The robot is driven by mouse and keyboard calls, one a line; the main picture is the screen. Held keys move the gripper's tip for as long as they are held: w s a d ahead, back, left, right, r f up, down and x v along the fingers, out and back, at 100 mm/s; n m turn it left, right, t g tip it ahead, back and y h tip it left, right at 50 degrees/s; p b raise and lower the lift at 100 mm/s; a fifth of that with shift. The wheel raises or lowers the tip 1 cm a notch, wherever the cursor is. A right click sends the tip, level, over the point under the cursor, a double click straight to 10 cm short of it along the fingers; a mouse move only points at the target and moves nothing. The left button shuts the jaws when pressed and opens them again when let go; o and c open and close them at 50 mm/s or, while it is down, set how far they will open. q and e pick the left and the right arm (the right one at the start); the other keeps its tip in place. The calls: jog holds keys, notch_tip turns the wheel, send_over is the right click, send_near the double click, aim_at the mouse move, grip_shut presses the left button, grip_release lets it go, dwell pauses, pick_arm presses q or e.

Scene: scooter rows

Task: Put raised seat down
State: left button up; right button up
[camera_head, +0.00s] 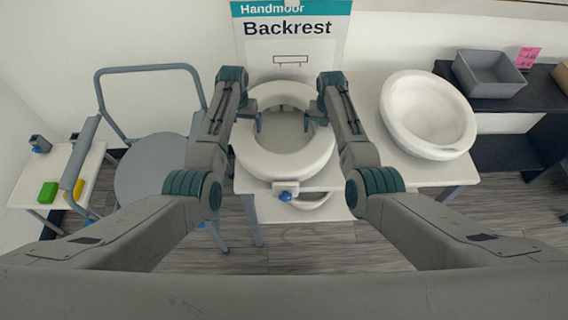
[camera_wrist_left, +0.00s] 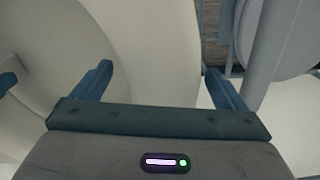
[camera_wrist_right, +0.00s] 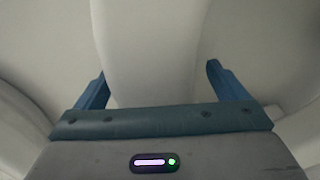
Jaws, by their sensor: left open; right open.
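The raised seat (camera_head: 285,160) is a white ring with a front bracket and blue knob (camera_head: 285,196). It is in the middle of the head view, over the white table, its front end at the table's near edge. Whether it rests fully on the table I cannot tell. My left gripper (camera_head: 249,118) is open at the ring's left side. In the left wrist view its fingers stand apart over the white rim (camera_wrist_left: 150,50). My right gripper (camera_head: 316,118) is open at the right side, with white rim (camera_wrist_right: 150,50) between its fingers. Finger contact is unclear.
A second white seat (camera_head: 428,115) lies to the right on the white table (camera_head: 400,172). A grey bin (camera_head: 489,75) sits on a dark shelf (camera_head: 525,92). A grey-blue chair (camera_head: 150,172) and a small table with a green block (camera_head: 47,192) are left. A Backrest sign (camera_head: 290,28) is behind.

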pick_arm(q)
notch_tip(320, 180, up, 10)
jog(key=shift+f, duration=0.1)
pick_arm(e)
notch_tip(320, 180, up, 12)
dwell(0.5)
dwell(0.4)
